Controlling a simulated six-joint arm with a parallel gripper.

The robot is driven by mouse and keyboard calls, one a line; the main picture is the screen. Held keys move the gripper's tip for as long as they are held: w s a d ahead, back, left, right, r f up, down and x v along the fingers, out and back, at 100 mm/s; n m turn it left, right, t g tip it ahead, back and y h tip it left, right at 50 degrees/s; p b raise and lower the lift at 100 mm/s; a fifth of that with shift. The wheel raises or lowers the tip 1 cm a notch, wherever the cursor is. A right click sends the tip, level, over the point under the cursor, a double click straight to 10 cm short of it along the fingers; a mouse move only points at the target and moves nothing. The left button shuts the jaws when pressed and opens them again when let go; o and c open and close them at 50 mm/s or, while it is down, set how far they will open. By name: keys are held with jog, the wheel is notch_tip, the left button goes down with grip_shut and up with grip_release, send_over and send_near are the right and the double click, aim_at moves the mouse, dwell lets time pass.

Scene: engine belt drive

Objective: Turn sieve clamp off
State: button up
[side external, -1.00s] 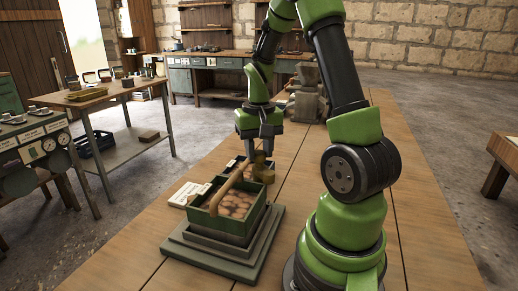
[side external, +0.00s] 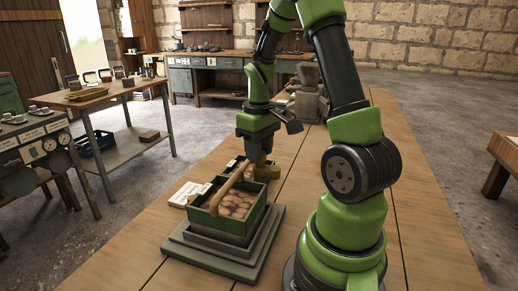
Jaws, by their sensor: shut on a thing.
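A green sieve box (side external: 222,228) full of brown round lumps stands on a stepped grey base (side external: 215,258) on the long wooden table. A light wooden bar (side external: 229,184) slants across its top. My gripper (side external: 260,160) points down just behind the box's far end. It is shut on a small brass-coloured piece (side external: 266,173) there, which looks like the sieve clamp. The jaws hide part of this piece, and its exact fit to the box cannot be told.
A white labelled block (side external: 185,194) lies left of the box. A grey machine (side external: 308,95) stands at the table's far end. The table's front right is bare around my base. A side table (side external: 100,97) with small items stands at left.

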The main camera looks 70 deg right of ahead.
dwell(0.4)
jog(key=o, duration=0.9)
jog(key=shift+o, duration=0.2)
notch_tip(320, 180, up, 10)
jog(key=s+a+r+t+y, duration=0.1)
jog(key=s+a+r+t, duration=0.1)
jog(key=a, duration=0.8)
jog(key=s+a+r+t+y, duration=0.1)
jog(key=s+a+r+t, duration=0.2)
jog(key=a, duration=0.7)
jog(key=shift+s+t, duration=0.4)
jog(key=shift+t, duration=0.7)
